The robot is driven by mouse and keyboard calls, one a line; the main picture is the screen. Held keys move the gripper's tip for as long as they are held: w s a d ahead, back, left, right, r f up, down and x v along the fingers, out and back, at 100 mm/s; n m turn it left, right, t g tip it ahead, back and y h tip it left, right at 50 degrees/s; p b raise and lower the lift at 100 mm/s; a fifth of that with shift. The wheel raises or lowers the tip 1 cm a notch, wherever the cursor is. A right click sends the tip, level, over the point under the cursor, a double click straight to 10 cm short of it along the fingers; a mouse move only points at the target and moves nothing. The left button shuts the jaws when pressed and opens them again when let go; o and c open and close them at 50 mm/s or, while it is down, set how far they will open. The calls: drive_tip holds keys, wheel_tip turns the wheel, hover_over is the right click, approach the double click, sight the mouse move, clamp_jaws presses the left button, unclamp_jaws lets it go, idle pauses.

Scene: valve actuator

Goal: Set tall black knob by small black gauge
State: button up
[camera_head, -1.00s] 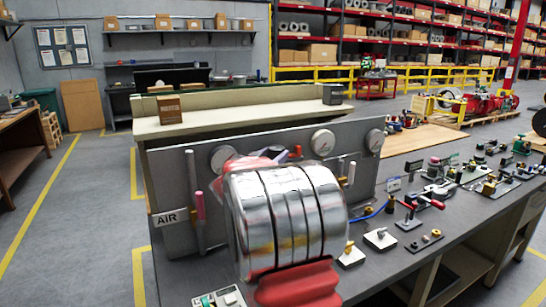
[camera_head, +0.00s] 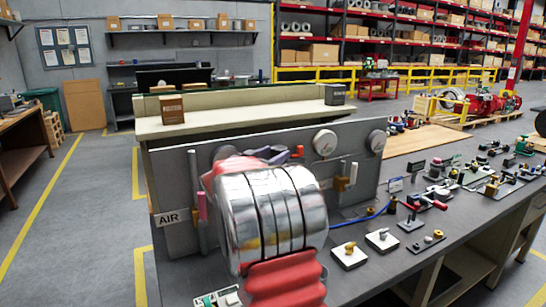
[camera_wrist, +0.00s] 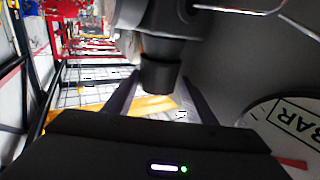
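In the wrist view a tall black knob (camera_wrist: 160,76) projects from above into the picture, its narrow end near my gripper's fingers. My gripper (camera_wrist: 161,82) has two dark fingers standing apart, one on each side of the knob end. Gaps seem to show between fingers and knob; contact cannot be made out. A round white gauge face (camera_wrist: 285,135) marked "BAR", with a red mark, lies close at the right. A gauge (camera_head: 222,153) shows partly behind my arm on the grey panel (camera_head: 345,180).
Two more round gauges (camera_head: 324,142) sit on the panel's right half, with a brass and white valve (camera_head: 346,178) below. Two square plates with knobs (camera_head: 349,256) and several fittings lie on the bench (camera_head: 385,275). An "AIR" label (camera_head: 168,218) is at the panel's left.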

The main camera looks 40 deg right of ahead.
drive_tip(key=o, duration=0.3)
drive_tip(key=shift+a, duration=0.1)
drive_tip(key=v, duration=0.7)
drive_tip(key=shift+s+a, duration=0.15)
drive_tip(key=shift+a, duration=0.25)
drive_tip(key=shift+f, duration=0.1)
